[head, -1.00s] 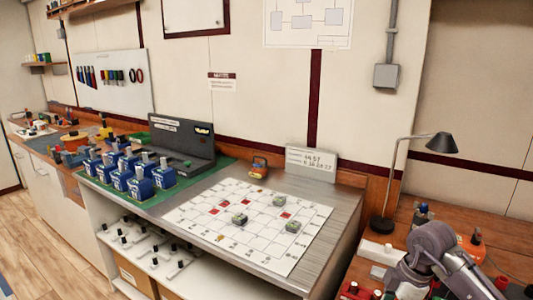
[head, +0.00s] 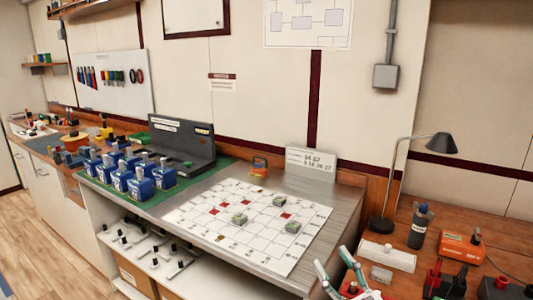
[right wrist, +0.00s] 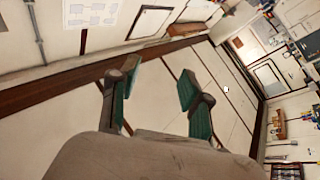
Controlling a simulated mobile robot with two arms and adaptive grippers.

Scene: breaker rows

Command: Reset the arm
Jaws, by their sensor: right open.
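My right gripper (head: 334,262) shows at the bottom of the head view, in front of the near right corner of the bench. Its two fingers are spread, with green pads and nothing between them. In the right wrist view the open fingers (right wrist: 156,85) have only the wall and ceiling behind them, tilted in the picture. My left gripper is in neither view.
A white grid board (head: 200,216) with red squares and small greenish blocks (head: 292,227) lies on the metal bench. Blue breakers (head: 140,187) stand in rows on a green mat. A desk lamp (head: 444,143), a dark bottle (head: 419,228) and an orange box (head: 462,246) stand at right.

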